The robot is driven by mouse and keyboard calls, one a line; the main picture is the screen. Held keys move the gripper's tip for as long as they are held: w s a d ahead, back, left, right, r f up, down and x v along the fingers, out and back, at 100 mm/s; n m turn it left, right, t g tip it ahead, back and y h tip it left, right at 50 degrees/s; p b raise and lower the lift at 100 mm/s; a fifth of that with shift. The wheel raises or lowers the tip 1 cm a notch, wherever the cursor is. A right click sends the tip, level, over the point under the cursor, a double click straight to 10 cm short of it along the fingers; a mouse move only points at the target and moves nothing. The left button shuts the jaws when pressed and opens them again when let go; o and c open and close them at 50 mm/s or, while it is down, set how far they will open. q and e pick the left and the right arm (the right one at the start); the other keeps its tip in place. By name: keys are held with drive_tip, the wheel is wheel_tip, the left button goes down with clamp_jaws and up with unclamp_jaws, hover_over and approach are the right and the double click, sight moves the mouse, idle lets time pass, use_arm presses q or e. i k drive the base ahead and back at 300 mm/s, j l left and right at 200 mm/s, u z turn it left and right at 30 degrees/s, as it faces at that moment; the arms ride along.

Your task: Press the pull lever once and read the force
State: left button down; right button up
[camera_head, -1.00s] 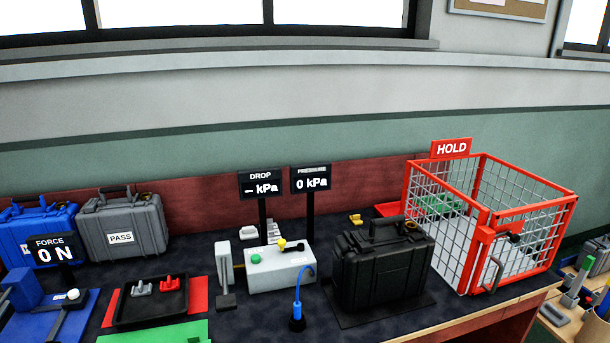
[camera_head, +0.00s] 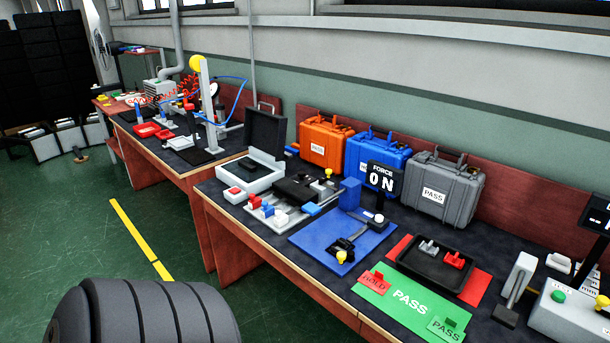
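The force display (camera_head: 384,178) is a black sign that reads "0 N". It stands at the back of a blue plate (camera_head: 308,241) on the near bench. On the plate are a blue block (camera_head: 350,194), a grey lever-like arm (camera_head: 362,231) with a white knob (camera_head: 379,218) at its back end, and a small black fixture with a yellow knob (camera_head: 342,257) at the front. I cannot tell which of these parts is the pull lever. Neither gripper is in view; only a dark ribbed piece of my arm shows at the lower left.
Orange (camera_head: 325,143), blue (camera_head: 373,157) and grey (camera_head: 444,187) cases stand along the back. A black tray (camera_head: 406,266) and a green PASS mat (camera_head: 399,303) lie right of the plate. Green floor lies in front of the bench.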

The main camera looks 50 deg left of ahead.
sight(311, 208)
drive_tip(key=u, duration=1.55)
